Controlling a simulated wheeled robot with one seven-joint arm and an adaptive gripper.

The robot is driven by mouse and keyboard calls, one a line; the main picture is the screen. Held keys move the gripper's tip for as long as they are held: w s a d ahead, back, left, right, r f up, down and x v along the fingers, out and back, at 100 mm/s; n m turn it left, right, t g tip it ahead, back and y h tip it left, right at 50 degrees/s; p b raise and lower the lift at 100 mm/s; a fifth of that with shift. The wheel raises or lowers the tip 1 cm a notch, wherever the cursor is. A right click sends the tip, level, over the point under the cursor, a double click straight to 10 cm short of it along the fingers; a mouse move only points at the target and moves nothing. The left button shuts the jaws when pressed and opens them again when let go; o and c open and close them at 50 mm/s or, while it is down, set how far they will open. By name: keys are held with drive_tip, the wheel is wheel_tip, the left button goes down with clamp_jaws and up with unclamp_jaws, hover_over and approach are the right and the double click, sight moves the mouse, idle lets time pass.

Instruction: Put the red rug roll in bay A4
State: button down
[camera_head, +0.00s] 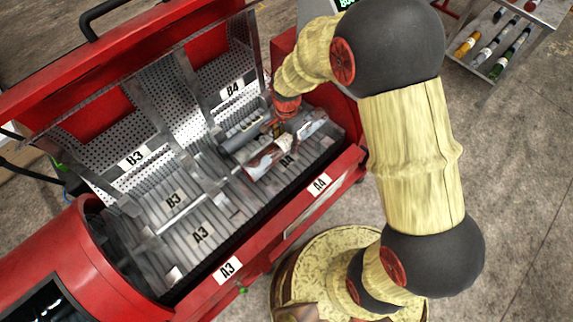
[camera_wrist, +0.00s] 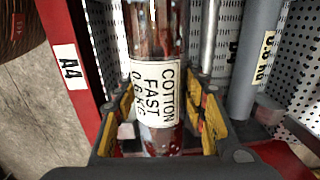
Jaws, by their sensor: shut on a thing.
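The red rug roll (camera_wrist: 153,30) is glossy dark red, with a white label reading COTTON FAST 0.6KG. My gripper (camera_wrist: 165,105) is shut on it, with yellow-padded fingers on both sides near the label. In the head view the roll (camera_head: 261,163) lies lengthwise over bay A4 (camera_head: 312,150), under my gripper (camera_head: 284,127). I cannot tell whether it touches the ribbed floor. The A4 tag (camera_head: 319,183) is on the red front edge, and this tag also shows in the wrist view (camera_wrist: 69,67).
A grey roll (camera_head: 240,139) lies behind the red one, by bay B4; it is at right in the wrist view (camera_wrist: 256,65). Metal dividers separate the bays. Bays A3 (camera_head: 203,236) and B3 (camera_head: 174,198) look empty. A bottle rack (camera_head: 490,50) stands upper right.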

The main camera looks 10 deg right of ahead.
sight(287, 161)
wheel_tip(287, 161, down, 10)
drive_tip(key=b, duration=0.3)
drive_tip(key=shift+w+f+b, duration=0.1)
drive_tip(key=shift+f+b, duration=0.05)
drive_tip(key=shift+b, duration=0.2)
drive_tip(key=c, duration=1.1)
unclamp_jaws()
drive_tip(key=shift+o, duration=0.2)
